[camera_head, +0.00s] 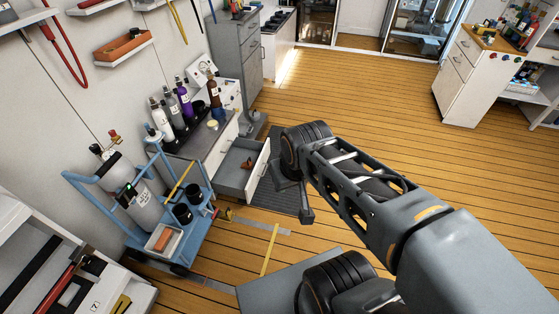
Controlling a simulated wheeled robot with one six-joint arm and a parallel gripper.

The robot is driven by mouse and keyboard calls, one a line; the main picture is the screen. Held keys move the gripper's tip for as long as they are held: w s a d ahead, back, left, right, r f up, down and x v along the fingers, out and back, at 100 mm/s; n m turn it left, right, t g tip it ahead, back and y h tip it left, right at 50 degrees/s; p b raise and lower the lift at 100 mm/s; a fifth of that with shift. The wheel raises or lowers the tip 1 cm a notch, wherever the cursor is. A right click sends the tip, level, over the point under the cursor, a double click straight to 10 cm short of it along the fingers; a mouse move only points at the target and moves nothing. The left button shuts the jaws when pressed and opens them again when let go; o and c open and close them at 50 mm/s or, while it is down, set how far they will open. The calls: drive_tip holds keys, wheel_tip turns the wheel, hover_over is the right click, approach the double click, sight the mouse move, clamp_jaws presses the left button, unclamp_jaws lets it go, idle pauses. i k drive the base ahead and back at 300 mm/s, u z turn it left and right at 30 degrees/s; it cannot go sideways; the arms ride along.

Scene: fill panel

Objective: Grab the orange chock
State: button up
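A small orange-red piece (247,163), which could be the orange chock, lies inside the open drawer (233,180) of the grey-topped fill panel bench; it is too small for me to make out its shape. My gripper (300,200) is at the end of my arm, in mid-picture, to the right of the drawer and lower in the picture. It hangs over the dark floor mat, apart from the orange piece. Its fingers are small and dark, partly hidden by my wrist, and I cannot tell how far apart they are.
A blue cart (190,222) with a grey gas cylinder (139,200) stands left of the drawer. Several bottles (185,103) stand on the bench. A grey cabinet (236,50) is behind it. A dark mat (275,195) lies before the drawer. Wooden floor beyond is clear.

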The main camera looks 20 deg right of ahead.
sight(248, 165)
drive_tip(key=z, duration=0.5)
drive_tip(key=k, duration=1)
drive_tip(key=z, duration=0.7)
drive_tip(key=i, duration=2.3)
drive_tip(key=u, duration=1.25)
drive_tip(key=i, duration=0.95)
drive_tip(key=u, duration=1.55)
drive_tip(key=i, duration=0.45)
drive_tip(key=u, duration=0.35)
